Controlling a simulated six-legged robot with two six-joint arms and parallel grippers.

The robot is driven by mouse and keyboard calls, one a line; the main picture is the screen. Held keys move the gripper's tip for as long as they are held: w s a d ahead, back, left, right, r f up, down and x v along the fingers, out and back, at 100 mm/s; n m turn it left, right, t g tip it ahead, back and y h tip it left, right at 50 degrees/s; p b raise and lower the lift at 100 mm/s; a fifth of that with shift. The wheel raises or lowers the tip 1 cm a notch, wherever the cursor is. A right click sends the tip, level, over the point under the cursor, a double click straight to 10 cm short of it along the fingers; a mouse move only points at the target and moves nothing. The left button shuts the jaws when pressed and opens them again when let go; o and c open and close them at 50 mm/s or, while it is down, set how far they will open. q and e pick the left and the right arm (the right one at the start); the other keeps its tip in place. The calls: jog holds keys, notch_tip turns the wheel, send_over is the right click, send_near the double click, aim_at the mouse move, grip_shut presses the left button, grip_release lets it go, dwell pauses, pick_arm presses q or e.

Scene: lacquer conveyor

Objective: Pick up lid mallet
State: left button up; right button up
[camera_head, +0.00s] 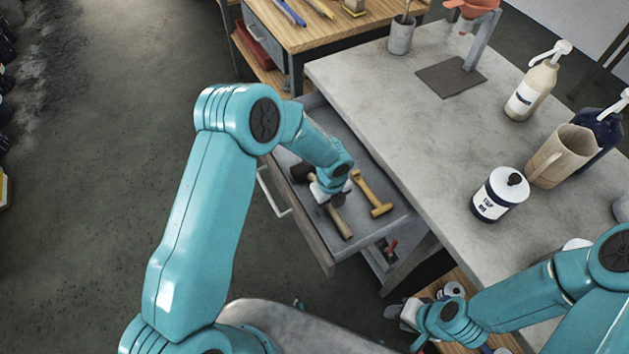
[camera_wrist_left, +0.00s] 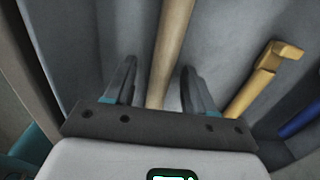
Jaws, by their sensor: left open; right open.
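A mallet with a dark head (camera_head: 302,173) and a pale wooden handle (camera_head: 342,222) lies in the open grey drawer. My left gripper (camera_head: 331,200) is over it and hides part of it. In the left wrist view, the handle (camera_wrist_left: 172,45) runs between the two open fingers of my left gripper (camera_wrist_left: 158,82); I cannot tell whether they touch it. The mallet's head is outside that view. My right gripper (camera_head: 408,318) is open at the lower right, away from the drawer.
A yellow hammer-like tool (camera_head: 372,194) lies right of the mallet in the drawer; a blue handle (camera_wrist_left: 302,121) shows beyond it in the wrist view. The drawer's front wall (camera_head: 300,222) is close by. The grey worktop (camera_head: 420,140) holds a labelled can (camera_head: 492,205) and bottles.

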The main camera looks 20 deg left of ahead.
pick_arm(q)
grip_shut()
